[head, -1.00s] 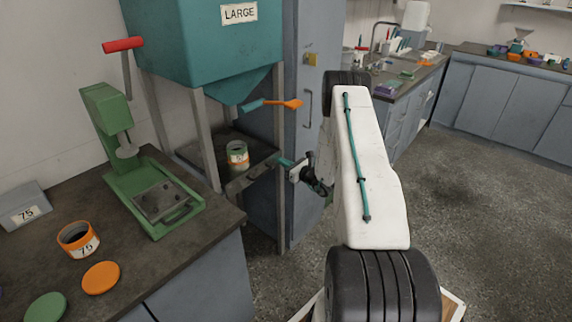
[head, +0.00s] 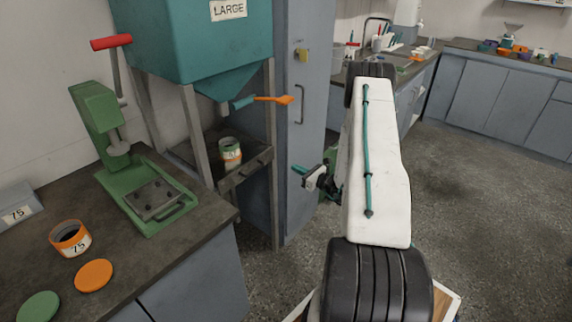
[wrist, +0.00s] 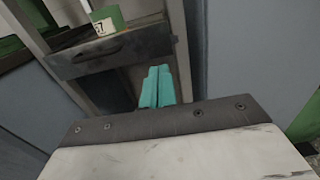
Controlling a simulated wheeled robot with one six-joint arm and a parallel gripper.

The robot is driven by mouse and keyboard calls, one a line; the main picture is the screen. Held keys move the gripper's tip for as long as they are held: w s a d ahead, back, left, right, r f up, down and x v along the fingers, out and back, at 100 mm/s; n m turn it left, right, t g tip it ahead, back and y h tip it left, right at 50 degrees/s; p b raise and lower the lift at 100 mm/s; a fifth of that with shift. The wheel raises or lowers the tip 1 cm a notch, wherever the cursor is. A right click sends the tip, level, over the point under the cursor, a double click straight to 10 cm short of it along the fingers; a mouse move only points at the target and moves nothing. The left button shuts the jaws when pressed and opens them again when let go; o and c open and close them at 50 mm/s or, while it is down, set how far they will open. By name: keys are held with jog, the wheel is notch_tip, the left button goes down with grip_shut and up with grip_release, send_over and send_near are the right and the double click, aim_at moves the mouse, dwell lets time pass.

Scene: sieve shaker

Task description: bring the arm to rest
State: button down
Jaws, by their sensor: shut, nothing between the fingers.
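My gripper (head: 299,169) is at the left of my white arm in the head view, its teal fingertips pointing left toward the hopper stand. In the wrist view my gripper's teal fingers (wrist: 157,86) lie together, shut and empty. They are apart from the drawer front and shelf of the stand ahead. Part of the wrist is hidden behind my arm in the head view.
A green-banded can (head: 230,154) stands on the shelf below the teal hopper (head: 190,45). An orange-handled lever (head: 270,99) juts from the hopper's outlet. A blue-grey cabinet (head: 305,130) stands behind. The left bench holds a green press (head: 140,190). The floor at right is clear.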

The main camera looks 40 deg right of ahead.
jog(key=shift+s+d, duration=0.1)
jog(key=shift+s, duration=1.2)
